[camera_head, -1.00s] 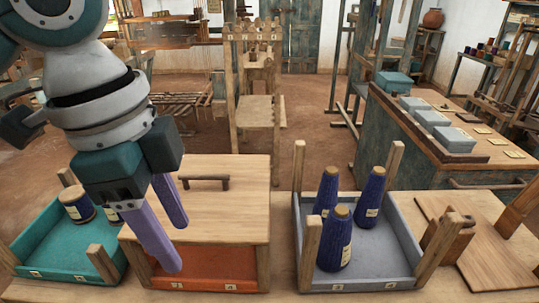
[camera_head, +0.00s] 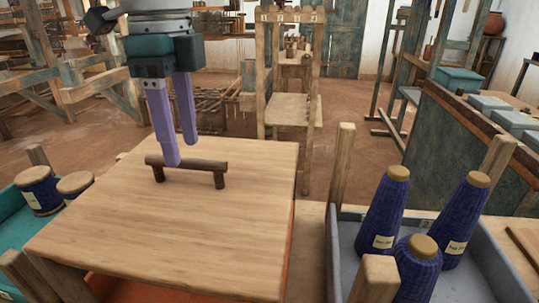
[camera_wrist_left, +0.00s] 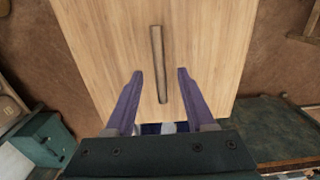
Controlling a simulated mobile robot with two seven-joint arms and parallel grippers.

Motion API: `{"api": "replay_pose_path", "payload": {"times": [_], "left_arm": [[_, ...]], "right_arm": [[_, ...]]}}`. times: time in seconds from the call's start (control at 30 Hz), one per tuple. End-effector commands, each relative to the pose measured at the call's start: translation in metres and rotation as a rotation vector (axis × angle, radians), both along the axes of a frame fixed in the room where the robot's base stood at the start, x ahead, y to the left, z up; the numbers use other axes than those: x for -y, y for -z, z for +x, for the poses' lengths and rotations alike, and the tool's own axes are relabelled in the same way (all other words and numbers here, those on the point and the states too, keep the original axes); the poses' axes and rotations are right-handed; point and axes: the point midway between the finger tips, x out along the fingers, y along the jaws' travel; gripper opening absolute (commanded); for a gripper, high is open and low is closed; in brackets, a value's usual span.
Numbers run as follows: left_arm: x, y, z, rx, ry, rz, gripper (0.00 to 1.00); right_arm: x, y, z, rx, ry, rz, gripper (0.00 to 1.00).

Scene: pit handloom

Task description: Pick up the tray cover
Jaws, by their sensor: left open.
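The tray cover (camera_head: 200,225) is a flat light wooden board with a dark bar handle (camera_head: 188,163) on its top. It lies over the orange tray (camera_head: 140,290), whose edge shows below it. My left gripper (camera_head: 180,153) is open with its purple fingers pointing down near the handle, at its far side and left part. In the left wrist view the handle (camera_wrist_left: 158,65) lies lengthwise between the two spread fingers (camera_wrist_left: 157,75), with gaps on both sides. I cannot tell the exact height of the fingertips over the cover. My right gripper is not in view.
A teal tray (camera_head: 12,235) with spools (camera_head: 40,190) stands at the left. A grey tray (camera_head: 345,255) with tall blue cones (camera_head: 385,210) and upright corner posts (camera_head: 342,165) stands at the right. A wooden rack (camera_head: 290,105) stands on the floor behind.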

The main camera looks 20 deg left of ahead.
Motion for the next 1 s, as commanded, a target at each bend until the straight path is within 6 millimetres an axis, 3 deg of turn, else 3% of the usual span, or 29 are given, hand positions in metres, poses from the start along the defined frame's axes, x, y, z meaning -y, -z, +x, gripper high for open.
{"api": "replay_pose_path", "payload": {"times": [0.23,0.53,1.0], "left_arm": [[0.000,0.038,-0.002,-0.002,0.000,0.001,0.54],[0.000,0.044,-0.001,0.001,0.001,0.001,0.54],[0.000,0.044,-0.001,0.001,0.000,0.001,0.02]], "right_arm": [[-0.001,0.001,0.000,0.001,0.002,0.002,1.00],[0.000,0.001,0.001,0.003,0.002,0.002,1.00],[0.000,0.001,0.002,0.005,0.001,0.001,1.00]]}}
